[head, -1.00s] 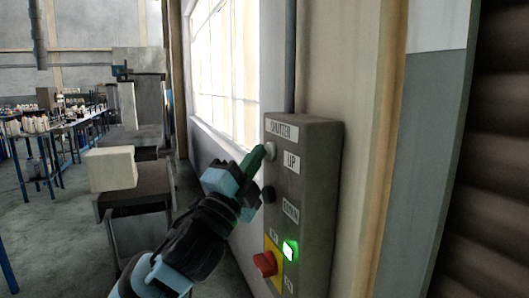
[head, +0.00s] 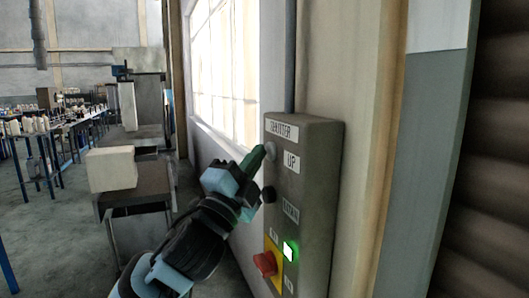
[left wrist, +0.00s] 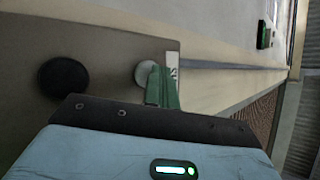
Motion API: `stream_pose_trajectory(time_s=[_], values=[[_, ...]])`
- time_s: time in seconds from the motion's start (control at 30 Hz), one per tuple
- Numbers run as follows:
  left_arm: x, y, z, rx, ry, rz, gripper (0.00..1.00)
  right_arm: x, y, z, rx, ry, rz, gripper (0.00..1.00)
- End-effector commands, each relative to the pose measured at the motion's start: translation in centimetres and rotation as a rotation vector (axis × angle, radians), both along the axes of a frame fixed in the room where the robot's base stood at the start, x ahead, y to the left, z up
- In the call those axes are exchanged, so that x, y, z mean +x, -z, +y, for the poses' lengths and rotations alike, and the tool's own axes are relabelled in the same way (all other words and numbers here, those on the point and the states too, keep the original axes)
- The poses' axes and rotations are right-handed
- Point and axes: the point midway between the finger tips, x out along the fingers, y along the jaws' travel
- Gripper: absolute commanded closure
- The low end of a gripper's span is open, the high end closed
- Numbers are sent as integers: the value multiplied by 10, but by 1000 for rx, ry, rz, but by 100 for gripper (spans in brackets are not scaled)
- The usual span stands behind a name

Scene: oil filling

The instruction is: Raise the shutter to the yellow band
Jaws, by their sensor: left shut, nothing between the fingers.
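The shutter control box (head: 318,200) is mounted on the wall. It has a pale UP button (head: 270,151), a black DOWN button (head: 268,194), a lit green indicator (head: 290,250) and a red stop button (head: 265,263). My left gripper (head: 257,158) is shut and empty, with its green fingertips at the UP button. In the left wrist view the fingertips (left wrist: 162,86) overlap the edge of the pale button (left wrist: 145,72); they appear to touch it. The shutter (head: 492,170) shows as dark slats at the right edge. No yellow band is visible. My right gripper is not in view.
A window (head: 226,75) is in the wall left of the box. A grey bench (head: 140,190) with a pale block (head: 111,169) stands at left. Blue-legged tables (head: 45,135) with several bottles stand farther back. Open floor lies at the lower left.

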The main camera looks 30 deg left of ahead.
Motion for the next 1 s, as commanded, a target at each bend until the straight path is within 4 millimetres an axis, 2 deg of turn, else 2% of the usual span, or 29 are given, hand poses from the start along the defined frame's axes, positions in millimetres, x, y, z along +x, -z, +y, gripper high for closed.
stream_pose_trajectory(time_s=[0.57, 1.0], values=[[0, 1, 0, 0, 2, 2, 100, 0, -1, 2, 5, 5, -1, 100], [-15, 0, 12, 1, 0, 0, 100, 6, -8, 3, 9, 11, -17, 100]])
